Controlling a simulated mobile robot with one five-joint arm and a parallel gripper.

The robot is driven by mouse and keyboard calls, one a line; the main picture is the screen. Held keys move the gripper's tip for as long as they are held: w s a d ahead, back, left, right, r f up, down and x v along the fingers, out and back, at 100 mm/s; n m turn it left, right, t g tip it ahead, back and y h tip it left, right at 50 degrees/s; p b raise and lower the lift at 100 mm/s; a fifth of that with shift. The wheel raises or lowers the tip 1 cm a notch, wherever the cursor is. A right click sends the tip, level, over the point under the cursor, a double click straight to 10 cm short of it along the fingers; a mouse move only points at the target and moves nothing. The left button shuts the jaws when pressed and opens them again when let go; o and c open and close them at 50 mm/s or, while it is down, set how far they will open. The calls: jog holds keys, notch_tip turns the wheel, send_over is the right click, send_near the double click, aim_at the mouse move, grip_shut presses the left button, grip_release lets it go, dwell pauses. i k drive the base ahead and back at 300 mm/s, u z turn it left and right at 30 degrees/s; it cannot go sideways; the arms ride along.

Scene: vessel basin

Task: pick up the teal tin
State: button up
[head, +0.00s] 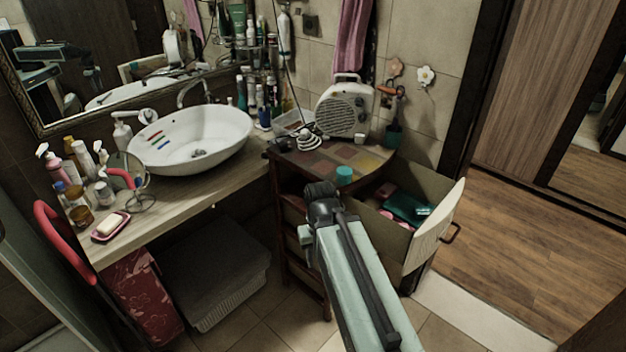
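The teal tin (344,175) is a small round tin standing on the patterned top of the small cabinet (322,162), near its front edge. My arm reaches up from the bottom of the head view, and its dark end, my gripper (320,190), is just left of and below the tin in the picture. The fingers cannot be made out, so I cannot tell whether they are open or shut, or whether they touch the tin.
A white fan heater (343,108) and a coiled white cord (312,139) are at the cabinet's back. An open drawer (433,235) juts out at right. The basin (190,140) and several bottles stand on the counter (185,196) at left.

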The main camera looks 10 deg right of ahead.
aim_at(343, 173)
jog(key=u, duration=4.05)
jog(key=k, duration=1.9)
jog(key=z, duration=0.15)
